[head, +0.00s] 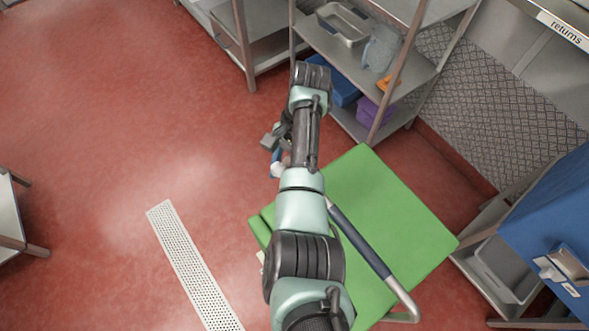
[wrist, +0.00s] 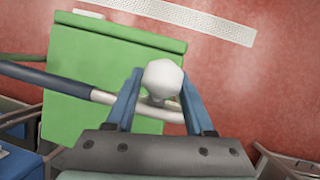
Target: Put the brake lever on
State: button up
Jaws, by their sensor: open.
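My gripper (wrist: 160,98) is open, with its two blue fingers on either side of a pale, rounded knob (wrist: 163,79) in the wrist view. The knob looks like a lever's end, but I cannot tell for sure that it is the brake lever. Gaps show between the knob and both fingers. Its stem is mostly hidden. In the head view my gripper (head: 274,150) is small and partly hidden by my arm, with a pale thing just below the fingers. A green cart (head: 385,195) stands beside it; its metal rail with a dark grip (head: 357,237) also shows in the wrist view (wrist: 50,80).
A metal shelf (head: 437,72) with a steel pan (head: 343,24), a blue bin and a purple bin (head: 372,112) stands behind my arm. A blue cabinet (head: 555,215) is at the right. Open red floor with a white drain grate (head: 190,262) lies left.

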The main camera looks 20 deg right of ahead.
jog(key=shift+x, duration=1.1)
grip_shut()
